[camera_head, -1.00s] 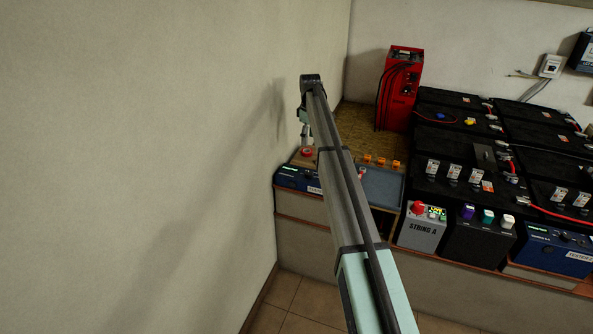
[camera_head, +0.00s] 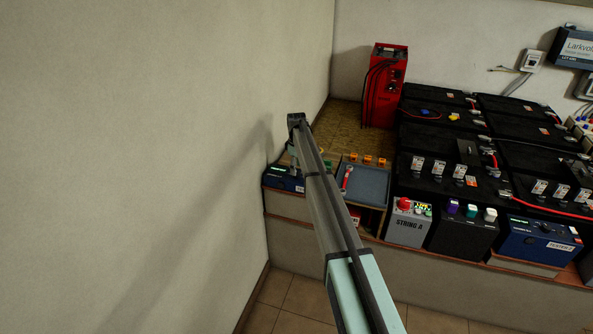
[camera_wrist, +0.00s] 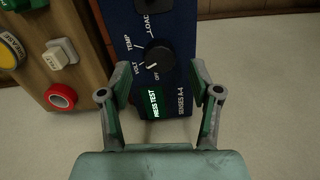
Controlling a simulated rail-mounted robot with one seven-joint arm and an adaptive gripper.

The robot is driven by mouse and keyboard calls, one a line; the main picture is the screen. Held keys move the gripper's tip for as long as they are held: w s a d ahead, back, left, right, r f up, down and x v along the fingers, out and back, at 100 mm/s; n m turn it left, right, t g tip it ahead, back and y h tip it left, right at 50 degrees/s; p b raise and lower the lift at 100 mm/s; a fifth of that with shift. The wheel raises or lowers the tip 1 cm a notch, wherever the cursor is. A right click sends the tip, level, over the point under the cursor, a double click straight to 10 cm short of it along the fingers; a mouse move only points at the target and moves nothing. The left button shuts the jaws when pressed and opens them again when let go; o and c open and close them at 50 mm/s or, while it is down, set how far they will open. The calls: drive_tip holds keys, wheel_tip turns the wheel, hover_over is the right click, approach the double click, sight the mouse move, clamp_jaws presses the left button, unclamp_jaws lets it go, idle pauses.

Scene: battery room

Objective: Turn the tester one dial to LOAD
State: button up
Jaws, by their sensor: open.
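The blue tester (camera_head: 280,179) stands at the left end of the bench, close to the wall. In the wrist view the tester (camera_wrist: 182,20) fills the upper middle, with a black dial (camera_wrist: 159,57) on its face. OFF, VOLT, TEMP and LOAD are printed around the dial; I cannot tell for sure which one it points at. A lit screen (camera_wrist: 152,103) reads PRESS TEST. My gripper (camera_wrist: 159,92) is open and empty, its fingers on either side of the tester, a little below the dial in the picture. In the head view my arm largely hides the gripper.
A grey-blue tray (camera_head: 367,185) is right of my arm. Another blue tester (camera_head: 540,240) stands far right. The wall is close on the left.

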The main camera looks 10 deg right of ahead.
drive_tip(key=shift+f, duration=1.4)
drive_tip(key=c, duration=1.1)
drive_tip(key=shift+m, duration=0.4)
drive_tip(key=shift+c, duration=0.2)
drive_tip(key=m+b, duration=0.1)
drive_tip(key=m, duration=0.2)
drive_tip(key=shift+m, duration=0.3)
drive_tip(key=m+b, duration=0.1)
drive_tip(key=m, duration=0.9)
drive_tip(key=shift+m+b, duration=0.3)
drive_tip(key=shift+m, duration=0.1)
drive_tip(key=m, duration=0.4)
drive_tip(key=shift+m, duration=0.4)
